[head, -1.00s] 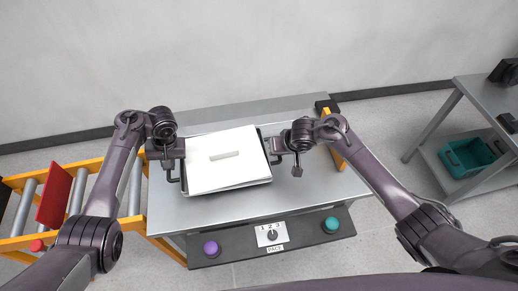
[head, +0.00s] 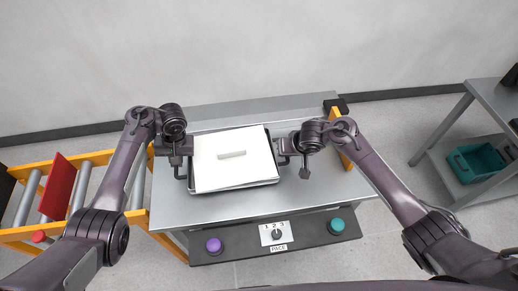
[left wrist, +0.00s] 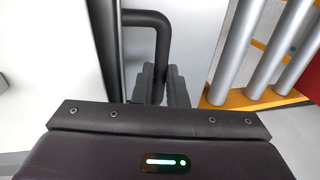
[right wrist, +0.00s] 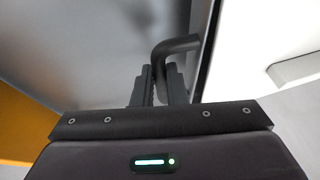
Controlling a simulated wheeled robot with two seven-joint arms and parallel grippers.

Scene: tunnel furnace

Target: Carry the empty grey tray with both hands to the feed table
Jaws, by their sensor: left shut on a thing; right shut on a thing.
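The grey tray (head: 250,184) is over the steel-topped table (head: 310,194) in the middle of the head view. It looks level; whether it touches the tabletop I cannot tell. A white flat sheet or slab (head: 225,172) with a small pale bar (head: 232,154) on it covers most of the tray. My left gripper (head: 181,165) is shut on the tray's left black handle (left wrist: 150,20). My right gripper (head: 287,150) is shut on the right black handle (right wrist: 178,46).
The table's front panel has a purple button (head: 214,245), a dial (head: 277,234) and a teal button (head: 334,224). A yellow roller conveyor (head: 95,225) with a red plate (head: 58,186) stands left. A grey shelf table (head: 470,112) with a teal crate (head: 479,163) stands right.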

